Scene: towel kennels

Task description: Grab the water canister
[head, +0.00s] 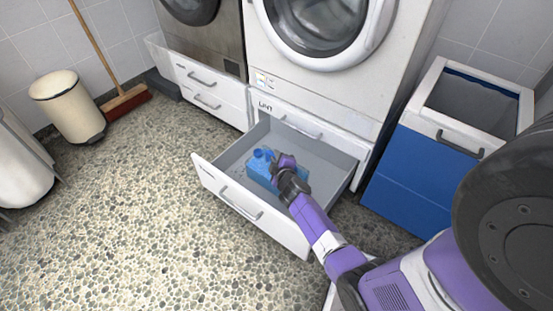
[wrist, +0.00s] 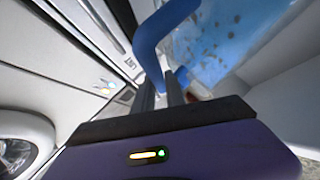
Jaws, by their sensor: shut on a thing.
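The blue water canister (head: 261,168) sits inside the open drawer (head: 228,196) below the white washing machine. In the wrist view the canister's blue body (wrist: 225,40) fills the upper right, and its handle (wrist: 150,45) curves down to my fingers. My gripper (head: 280,165) reaches down into the drawer at the canister's right side. It also shows in the wrist view (wrist: 160,92), with its fingers shut on the canister's handle. My gripper hides part of the canister in the head view.
The washing machine (head: 300,85) stands behind the drawer. A blue and white bin (head: 415,180) stands close on the right. A cream bin (head: 68,108) and a broom (head: 124,101) are at the back left. The pebbled floor (head: 130,220) at the left front is clear.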

